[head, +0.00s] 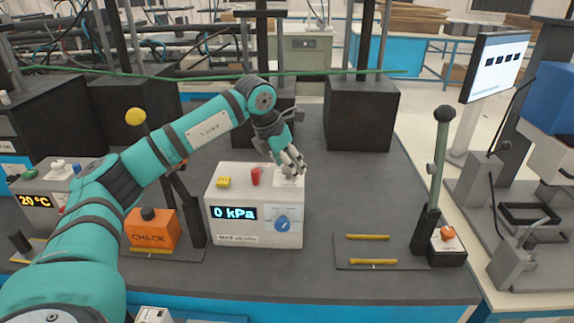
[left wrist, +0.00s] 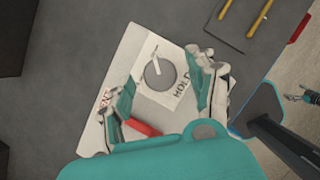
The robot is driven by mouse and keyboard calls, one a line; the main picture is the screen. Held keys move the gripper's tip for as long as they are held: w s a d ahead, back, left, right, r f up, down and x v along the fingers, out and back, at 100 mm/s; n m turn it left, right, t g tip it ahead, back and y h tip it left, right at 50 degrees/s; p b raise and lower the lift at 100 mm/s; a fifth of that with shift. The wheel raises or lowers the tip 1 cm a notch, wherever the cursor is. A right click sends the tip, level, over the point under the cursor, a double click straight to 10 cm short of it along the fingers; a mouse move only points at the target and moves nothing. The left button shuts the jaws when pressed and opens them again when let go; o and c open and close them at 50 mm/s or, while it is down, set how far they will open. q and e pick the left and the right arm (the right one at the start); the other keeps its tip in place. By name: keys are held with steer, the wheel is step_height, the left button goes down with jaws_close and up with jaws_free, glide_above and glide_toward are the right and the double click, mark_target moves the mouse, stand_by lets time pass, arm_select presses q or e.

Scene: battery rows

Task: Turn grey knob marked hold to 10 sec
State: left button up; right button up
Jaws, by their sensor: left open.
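The grey knob (left wrist: 159,74) is round, with a light pointer mark near its upper edge, on a white plate with the word HOLD (left wrist: 182,86) in the left wrist view. It sits on top of a pale control box (head: 225,200) whose front display reads 0 kPa. My left gripper (head: 292,163) is above the right part of that box top. In the left wrist view my left gripper (left wrist: 161,68) is open, its fingers on either side of the knob. Contact with the knob cannot be told. In the head view the fingers hide the knob. My right gripper is not in view.
The box also carries a yellow button (head: 223,182), a red switch (head: 256,176) and a blue dial (head: 282,224). An orange CHECK box (head: 152,230) and a yellow-topped lever (head: 136,117) stand left. A green-handled lever (head: 438,155) stands right, beyond yellow bars (head: 368,237).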

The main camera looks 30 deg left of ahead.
arm_select(q)
steer(key=v, duration=1.1)
steer(key=shift+s+r, duration=0.25)
steer(key=shift+r, duration=0.05)
